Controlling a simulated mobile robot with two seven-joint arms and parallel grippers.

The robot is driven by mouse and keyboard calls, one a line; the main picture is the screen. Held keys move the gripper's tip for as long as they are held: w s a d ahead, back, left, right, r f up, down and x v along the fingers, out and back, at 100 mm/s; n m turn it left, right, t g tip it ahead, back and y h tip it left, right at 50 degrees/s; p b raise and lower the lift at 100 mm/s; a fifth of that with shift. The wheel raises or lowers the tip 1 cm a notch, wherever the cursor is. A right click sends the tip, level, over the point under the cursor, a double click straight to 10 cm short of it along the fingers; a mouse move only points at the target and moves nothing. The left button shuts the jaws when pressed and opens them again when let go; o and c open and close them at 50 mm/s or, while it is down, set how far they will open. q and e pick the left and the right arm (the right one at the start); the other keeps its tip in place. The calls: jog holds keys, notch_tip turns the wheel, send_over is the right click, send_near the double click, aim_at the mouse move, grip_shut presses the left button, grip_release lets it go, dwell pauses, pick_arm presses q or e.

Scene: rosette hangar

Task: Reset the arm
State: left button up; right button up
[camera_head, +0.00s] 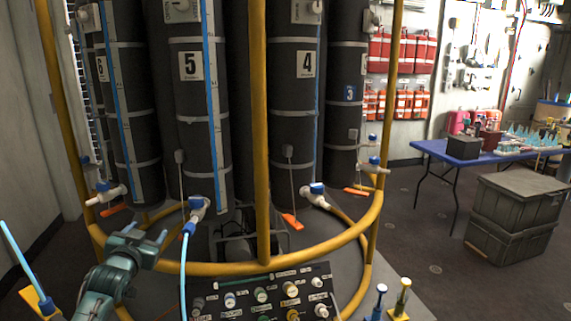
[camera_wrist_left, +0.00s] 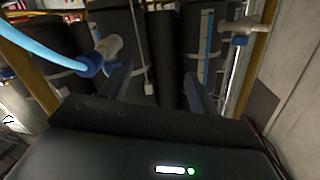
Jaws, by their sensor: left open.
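My left gripper (camera_head: 146,234) is open with nothing between its fingers. It is in front of the yellow rail (camera_head: 225,268), at the lower left of the head view. Its two spread fingers also show in the left wrist view (camera_wrist_left: 157,88), pointing at the dark cylinders. A white valve (camera_head: 197,207) with a blue hose (camera_head: 184,265) is just right of the gripper, apart from it. In the left wrist view the hose (camera_wrist_left: 38,45) and its blue connector (camera_wrist_left: 90,63) lie left of the fingers. My right gripper is not in view.
Tall black cylinders (camera_head: 205,140) stand inside the yellow frame. A control panel (camera_head: 265,295) with knobs is below the rail. Blue (camera_head: 380,299) and yellow (camera_head: 402,296) handles stand at its right. A blue table (camera_head: 465,158) and grey crates (camera_head: 515,213) stand farther right, with open floor before them.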

pick_arm(q)
jog(key=s+d+f+m+g+h, duration=0.1)
jog(key=s+d+f+g, duration=0.1)
jog(key=s+d+f, duration=0.5)
jog(key=s+d+f+g+h, duration=0.15)
jog(key=s+d+f, duration=0.25)
jog(key=s+f, duration=0.6)
jog(key=s+d+f+g, duration=0.1)
jog(key=s+d+f, duration=0.1)
jog(key=s, duration=0.5)
jog(key=s+d+f+h, duration=0.1)
jog(key=s+d+f, duration=0.1)
jog(key=s+d, duration=0.2)
jog(key=s+d+f+g+h, duration=0.1)
jog(key=s+d+f, duration=0.1)
jog(key=s, duration=0.8)
jog(key=shift+s+d+f+n+g, duration=0.2)
jog(key=shift+d+f+n+g, duration=0.2)
jog(key=shift+d, duration=0.1)
